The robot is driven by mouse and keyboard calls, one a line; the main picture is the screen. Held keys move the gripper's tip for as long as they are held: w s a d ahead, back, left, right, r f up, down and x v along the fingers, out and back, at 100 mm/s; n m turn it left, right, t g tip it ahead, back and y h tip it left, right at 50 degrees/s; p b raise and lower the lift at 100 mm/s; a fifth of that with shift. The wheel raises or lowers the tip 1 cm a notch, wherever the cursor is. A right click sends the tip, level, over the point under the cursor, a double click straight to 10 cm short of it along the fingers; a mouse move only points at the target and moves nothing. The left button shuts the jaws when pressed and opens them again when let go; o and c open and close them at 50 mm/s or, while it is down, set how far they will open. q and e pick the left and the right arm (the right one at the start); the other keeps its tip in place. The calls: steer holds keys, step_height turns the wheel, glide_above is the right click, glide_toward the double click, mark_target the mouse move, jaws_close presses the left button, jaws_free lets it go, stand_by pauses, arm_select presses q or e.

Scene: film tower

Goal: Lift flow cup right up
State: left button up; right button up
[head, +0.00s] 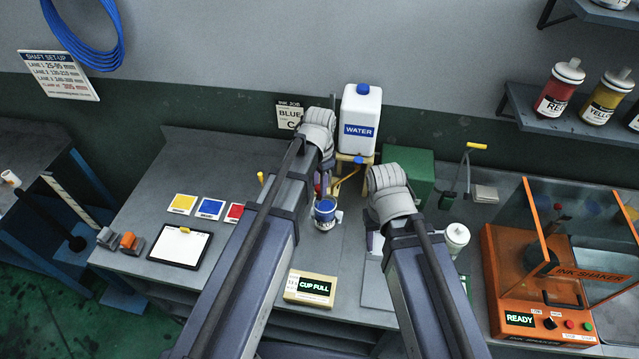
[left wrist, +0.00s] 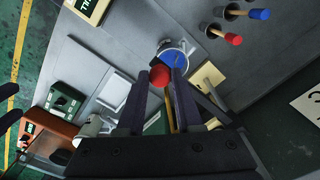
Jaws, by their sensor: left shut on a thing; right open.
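A small cup of blue ink (head: 325,210), with a label on its side, is near the middle of the bench. My left gripper (head: 322,188) points down just above it. In the left wrist view, a red ball-shaped knob (left wrist: 159,75) is between the fingertips of my left gripper (left wrist: 160,82), and the blue cup (left wrist: 173,57) is just beyond. The left gripper is shut, apparently on the knob. Whether the knob belongs to the flow cup, and whether the cup touches the bench, I cannot tell. My right gripper (head: 374,242) is open, low over the bench, partly hidden by its wrist.
A white water container (head: 361,118) on a yellow stand is behind the cup. A "CUP FULL" display (head: 311,288) is in front. Colour cards (head: 210,208) and a clipboard (head: 180,246) lie left.

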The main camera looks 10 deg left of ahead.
arm_select(q)
jaws_close()
stand_by(0.7)
step_height(320, 180, up, 9)
steer(key=p, duration=0.9)
steer(key=shift+f, duration=0.1)
steer(key=o, duration=0.9)
jaws_free()
steer(key=shift+f, duration=0.15)
